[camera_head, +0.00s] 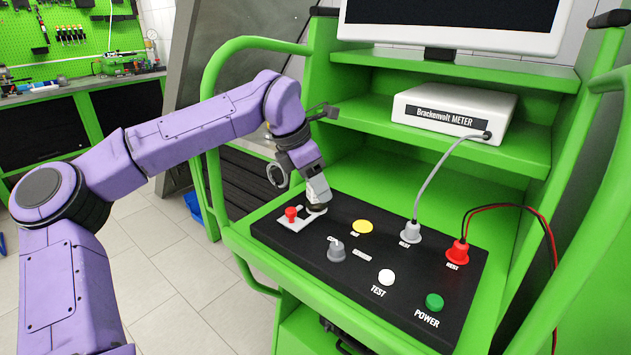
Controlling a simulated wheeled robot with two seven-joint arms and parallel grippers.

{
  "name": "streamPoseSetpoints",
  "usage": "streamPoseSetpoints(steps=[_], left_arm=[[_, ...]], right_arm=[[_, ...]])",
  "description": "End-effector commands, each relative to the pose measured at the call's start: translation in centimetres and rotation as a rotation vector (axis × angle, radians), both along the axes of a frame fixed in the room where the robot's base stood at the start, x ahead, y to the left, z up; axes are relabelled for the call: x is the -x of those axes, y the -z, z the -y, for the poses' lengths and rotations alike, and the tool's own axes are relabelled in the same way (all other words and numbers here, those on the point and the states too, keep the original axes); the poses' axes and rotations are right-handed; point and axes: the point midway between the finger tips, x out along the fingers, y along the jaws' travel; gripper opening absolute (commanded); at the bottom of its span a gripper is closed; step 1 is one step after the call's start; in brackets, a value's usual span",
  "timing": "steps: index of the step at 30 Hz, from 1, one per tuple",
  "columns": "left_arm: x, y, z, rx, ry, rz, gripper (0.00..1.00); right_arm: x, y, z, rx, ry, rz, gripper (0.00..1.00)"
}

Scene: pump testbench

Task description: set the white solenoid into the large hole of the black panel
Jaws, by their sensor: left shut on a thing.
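The black panel (300,245) lies on the green cart's lower shelf, with buttons, connectors and a knob on it. My left gripper (318,203) reaches down to the panel's far left corner. It is shut on a small pale thing (316,210), which appears to be the white solenoid. Most of it is hidden by the gripper. I cannot tell whether it touches the panel or sits in a hole. The large hole does not show clearly; it may be hidden under the gripper. My right gripper is out of view.
A white plate with a red button (292,213) is just left of the gripper. A yellow button (363,227), grey knob (336,250), grey plug (411,233) and red plug (457,253) stand on the panel. The white meter (455,110) is on the shelf above. Green rails flank the cart.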

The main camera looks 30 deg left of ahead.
Motion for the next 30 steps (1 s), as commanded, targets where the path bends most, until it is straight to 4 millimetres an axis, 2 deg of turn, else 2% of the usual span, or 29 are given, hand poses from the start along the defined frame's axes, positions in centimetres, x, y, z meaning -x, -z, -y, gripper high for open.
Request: streamPoseSetpoints(steps=[12, 13, 15, 21, 23, 30], left_arm=[[0.0, 0.43, 0.0, 0.0, 0.0, 0.0, 0.26], [0.0, 0.43, 0.0, 0.0, 0.0, 0.0, 0.62], [0.0, 0.43, 0.0, 0.0, 0.0, 0.0, 0.82], [0.0, 0.44, 0.0, 0.0, 0.0, 0.0, 0.82], [0.01, 0.49, -0.01, 0.0, -0.001, -0.001, 0.98], [0.0, 0.47, 0.0, 0.0, 0.0, 0.0, 1.0]], right_arm=[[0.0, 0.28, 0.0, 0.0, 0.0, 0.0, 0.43], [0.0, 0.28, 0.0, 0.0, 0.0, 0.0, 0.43], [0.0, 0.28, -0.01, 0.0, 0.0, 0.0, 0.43], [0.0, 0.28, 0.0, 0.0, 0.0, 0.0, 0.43], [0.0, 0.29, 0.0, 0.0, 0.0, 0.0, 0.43], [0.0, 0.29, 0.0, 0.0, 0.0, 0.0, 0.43]])
